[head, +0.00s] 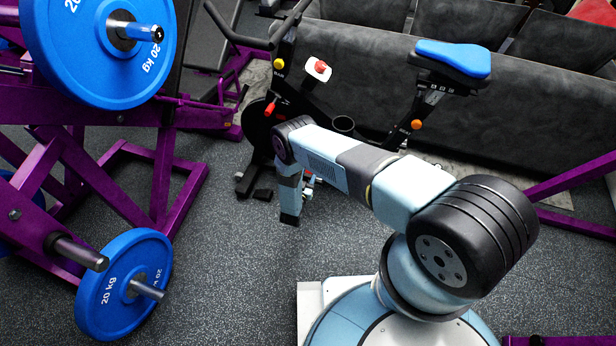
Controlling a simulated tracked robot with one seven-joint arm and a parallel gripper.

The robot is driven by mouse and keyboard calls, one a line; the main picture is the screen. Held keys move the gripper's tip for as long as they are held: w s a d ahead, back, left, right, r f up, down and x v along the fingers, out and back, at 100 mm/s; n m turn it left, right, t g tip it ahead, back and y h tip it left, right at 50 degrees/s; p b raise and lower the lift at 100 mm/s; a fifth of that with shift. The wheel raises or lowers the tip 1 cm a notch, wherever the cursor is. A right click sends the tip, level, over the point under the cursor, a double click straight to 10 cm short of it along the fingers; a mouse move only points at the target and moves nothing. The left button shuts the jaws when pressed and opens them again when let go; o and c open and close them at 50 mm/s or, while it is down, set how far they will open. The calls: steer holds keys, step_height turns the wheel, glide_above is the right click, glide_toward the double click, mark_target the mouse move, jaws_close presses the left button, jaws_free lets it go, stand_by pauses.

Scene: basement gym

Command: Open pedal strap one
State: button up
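The exercise bike (258,128) stands behind my arm, with its blue seat (453,57) at the upper right. Its lower middle is largely hidden by my arm. A small dark block (263,194) low beside the bike's front may be a pedal, but I cannot tell. A small red and silver part (308,184) shows just right of my wrist. No pedal strap can be made out. My gripper (290,219) points down in front of the bike's lower part. Its fingers are too small and dark to show whether they are open or what they touch.
A purple rack (160,180) with blue 20 kg plates (100,45) fills the left, and a lower plate (122,283) sticks out towards the floor. A dark grey sofa (540,120) stands behind the bike. The floor (235,270) in front of my gripper is clear.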

jaws_close()
stand_by(0.3)
